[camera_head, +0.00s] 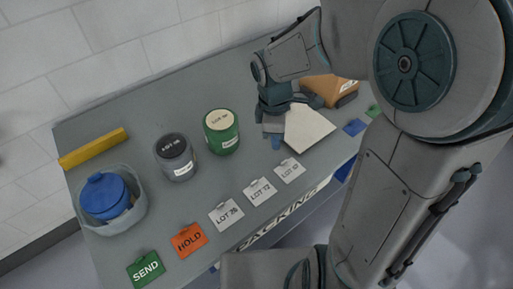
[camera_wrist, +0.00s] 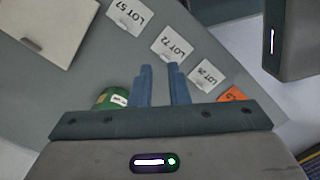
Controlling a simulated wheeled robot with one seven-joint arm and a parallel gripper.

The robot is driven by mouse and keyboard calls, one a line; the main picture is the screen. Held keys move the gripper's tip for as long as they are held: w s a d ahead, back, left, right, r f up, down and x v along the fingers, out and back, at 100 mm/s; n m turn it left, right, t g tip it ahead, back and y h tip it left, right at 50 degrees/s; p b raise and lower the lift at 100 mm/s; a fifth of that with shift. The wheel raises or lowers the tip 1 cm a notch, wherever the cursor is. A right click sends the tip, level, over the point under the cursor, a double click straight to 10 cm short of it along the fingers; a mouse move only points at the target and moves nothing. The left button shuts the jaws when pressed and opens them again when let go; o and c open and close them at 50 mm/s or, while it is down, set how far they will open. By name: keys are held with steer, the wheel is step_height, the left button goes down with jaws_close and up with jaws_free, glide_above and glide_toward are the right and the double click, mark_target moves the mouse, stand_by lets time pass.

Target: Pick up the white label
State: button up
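Three white labels lie in a row along the table's front edge: LOT 76 (camera_head: 227,215), LOT 72 (camera_head: 259,191) and a third (camera_head: 289,170), whose print reads LOT 57 in the wrist view (camera_wrist: 126,15). LOT 72 also shows in the wrist view (camera_wrist: 172,45), ahead of my fingertips, with the other label (camera_wrist: 206,75) to its right. My gripper (camera_head: 273,138) is above the table, behind the labels and beside a pale flat board. Its blue fingers (camera_wrist: 162,75) stand apart with nothing between them. It touches no label that I can see.
An orange HOLD tag (camera_head: 189,240) and a green SEND tag (camera_head: 146,269) continue the row. A green can (camera_head: 221,131), a dark can (camera_head: 175,157), a tub with a blue lid (camera_head: 138,211) and a yellow bar (camera_head: 93,148) stand left. A pale board (camera_head: 308,128) and brown box (camera_head: 331,88) lie right.

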steer(key=w+a+f+n+g+y+b, duration=0.1)
steer(key=w+a+f+n+g, duration=0.15)
steer(key=a+f+n, duration=0.4)
steer(key=n, duration=0.1)
glide_above(255, 180)
steer(key=shift+t, duration=0.35)
steer(key=f, duration=1)
steer(key=shift+w, duration=0.3)
steer(key=f, duration=0.5)
steer(key=shift+s, duration=0.25)
steer(key=shift+c, duration=0.3)
jaws_close()
